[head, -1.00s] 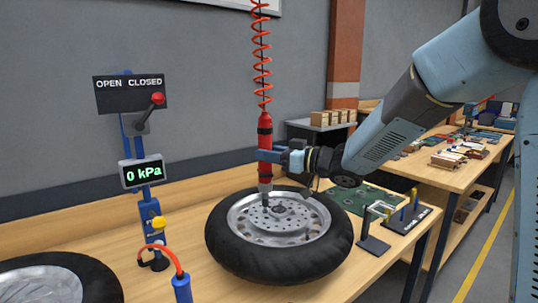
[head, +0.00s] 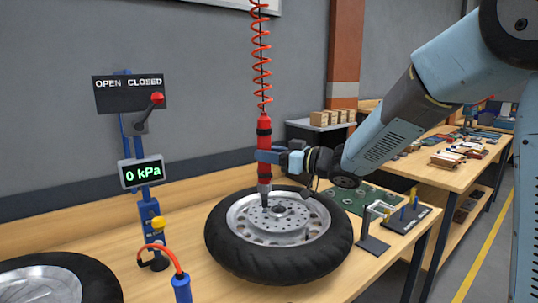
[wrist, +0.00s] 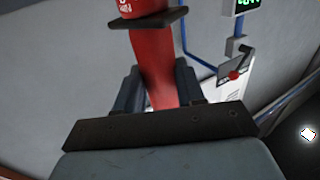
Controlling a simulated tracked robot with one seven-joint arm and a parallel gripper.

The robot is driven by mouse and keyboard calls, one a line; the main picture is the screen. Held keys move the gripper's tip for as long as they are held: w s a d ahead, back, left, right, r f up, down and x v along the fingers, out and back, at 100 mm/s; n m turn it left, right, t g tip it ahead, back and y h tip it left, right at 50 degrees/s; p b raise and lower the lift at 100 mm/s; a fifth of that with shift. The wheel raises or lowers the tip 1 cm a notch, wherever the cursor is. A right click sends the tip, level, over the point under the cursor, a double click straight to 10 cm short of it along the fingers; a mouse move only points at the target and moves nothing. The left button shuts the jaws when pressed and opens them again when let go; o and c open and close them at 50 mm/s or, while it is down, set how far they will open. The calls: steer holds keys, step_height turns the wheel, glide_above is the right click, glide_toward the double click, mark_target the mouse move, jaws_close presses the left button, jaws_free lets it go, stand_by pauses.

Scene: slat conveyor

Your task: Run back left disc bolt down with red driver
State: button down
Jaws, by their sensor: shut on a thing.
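The red driver (head: 264,134) hangs upright from a coiled red hose in the head view. My gripper (head: 266,156) is shut around its body from the right. In the wrist view the driver (wrist: 157,70) stands between the fingers of my gripper (wrist: 160,92). The driver's dark tip points down at the back left part of the brake disc (head: 285,215) on the wheel (head: 280,262). The tip looks close to or on a bolt there; I cannot tell whether it touches. The back left bolt itself is hidden by the tip.
A lever stand (head: 142,135) with a "0 kPa" display (head: 143,173) stands at the left. A second tyre (head: 85,272) lies at the lower left. A small rack (head: 375,243) and green mat (head: 350,196) lie right of the wheel.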

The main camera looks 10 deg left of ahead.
mark_target(269, 135)
steer(key=shift+f, duration=0.95)
stand_by(3.2)
steer(key=shift+r, duration=0.95)
stand_by(0.9)
steer(key=shift+r, duration=2.7)
